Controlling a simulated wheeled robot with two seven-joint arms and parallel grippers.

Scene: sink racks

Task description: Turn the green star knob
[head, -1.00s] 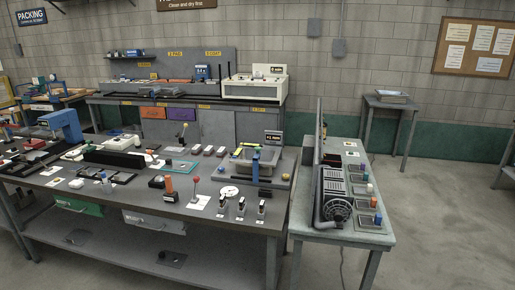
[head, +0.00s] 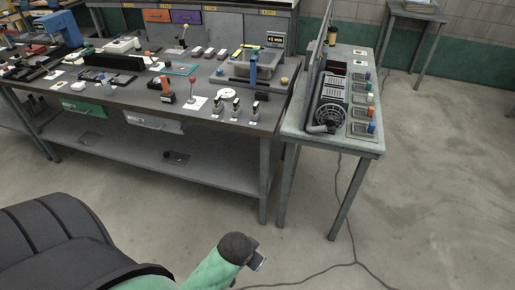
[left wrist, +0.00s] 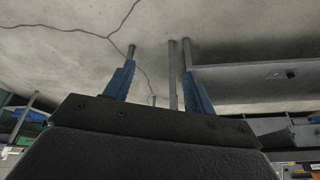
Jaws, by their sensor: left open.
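No green star knob can be made out for certain. Several small coloured knobs stand in a row along the right side of the narrow side table (head: 360,147) in the head view. They include a blue one (head: 372,127) and an orange one (head: 371,111); their shapes are too small to tell. My left gripper (left wrist: 158,67) is open and empty in the left wrist view, its two blue fingers apart over bare floor and table legs. It touches nothing. My right gripper is not in view.
A black ribbed motor-like unit (head: 329,110) and an upright panel fill the side table's left part. The long workbench (head: 170,118), crowded with fixtures, stands to its left. A cable (head: 350,215) lies on the floor. Open floor lies in front and at right.

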